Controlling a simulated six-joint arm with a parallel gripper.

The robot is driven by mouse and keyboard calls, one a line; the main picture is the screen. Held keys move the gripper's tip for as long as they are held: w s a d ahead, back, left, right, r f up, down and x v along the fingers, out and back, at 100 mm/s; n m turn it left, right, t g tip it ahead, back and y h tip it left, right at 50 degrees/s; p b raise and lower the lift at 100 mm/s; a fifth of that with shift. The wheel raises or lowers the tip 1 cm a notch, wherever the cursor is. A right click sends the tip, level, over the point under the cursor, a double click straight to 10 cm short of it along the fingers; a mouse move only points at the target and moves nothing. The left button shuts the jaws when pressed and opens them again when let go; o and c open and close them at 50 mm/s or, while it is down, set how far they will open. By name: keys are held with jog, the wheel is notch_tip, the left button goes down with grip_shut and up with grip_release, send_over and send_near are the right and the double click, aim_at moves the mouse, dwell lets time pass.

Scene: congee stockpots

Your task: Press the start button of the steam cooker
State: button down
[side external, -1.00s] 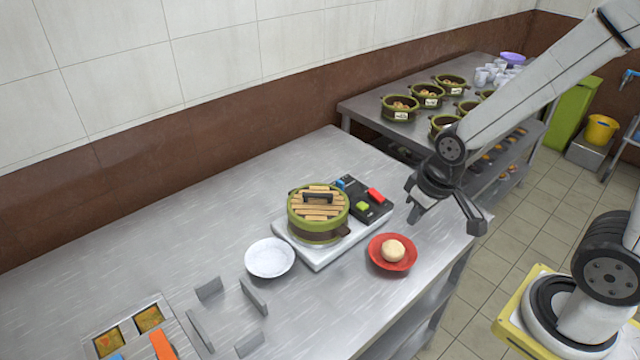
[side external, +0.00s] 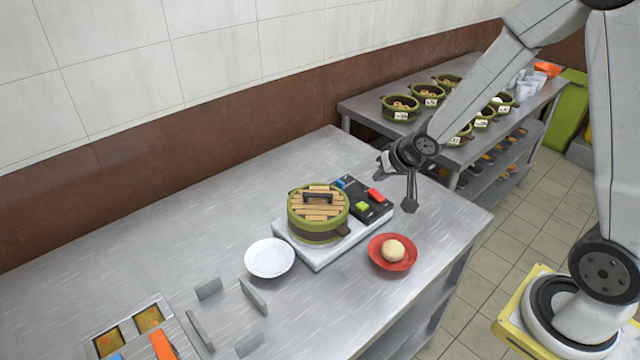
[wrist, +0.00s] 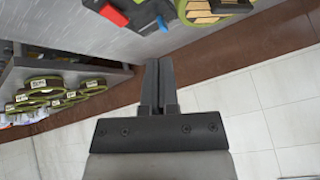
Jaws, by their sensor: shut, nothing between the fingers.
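The steam cooker is a white base (side external: 318,262) carrying a round green steamer (side external: 317,228) with a slatted wooden lid (side external: 318,208) and a dark handle. Its black control panel (side external: 376,208) has a green button (side external: 362,206), a red one (side external: 376,195) and a blue part (side external: 340,184). No readable label marks the start button. My gripper (wrist: 160,62) is shut and empty, its two fingers together in the wrist view. In the side view it hangs above and behind the panel, apart from it. The red part (wrist: 113,15) and blue part (wrist: 162,23) show ahead of the fingertips; the green button is not clear there.
A red plate (side external: 376,262) with a bun (side external: 393,251) lies right of the cooker, a white bowl (side external: 270,258) left. Grey upright plates (side external: 254,297) stand in front. A second table (side external: 365,108) behind holds several green steamers (side external: 400,107).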

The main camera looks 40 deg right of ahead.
aim_at(358, 203)
jog(key=w+d+f+m+t+y, duration=0.1)
jog(key=w+d+f+m+t, duration=0.1)
jog(key=w, duration=0.3)
jog(key=shift+w+d+m, duration=0.15)
jog(key=shift+w+m, duration=0.15)
jog(key=shift+w, duration=0.05)
jog(key=shift+f, duration=0.25)
jog(key=shift+f, duration=4.25)
jog(key=shift+f, duration=0.85)
jog(key=shift+r, duration=0.85)
jog(key=shift+r, duration=0.15)
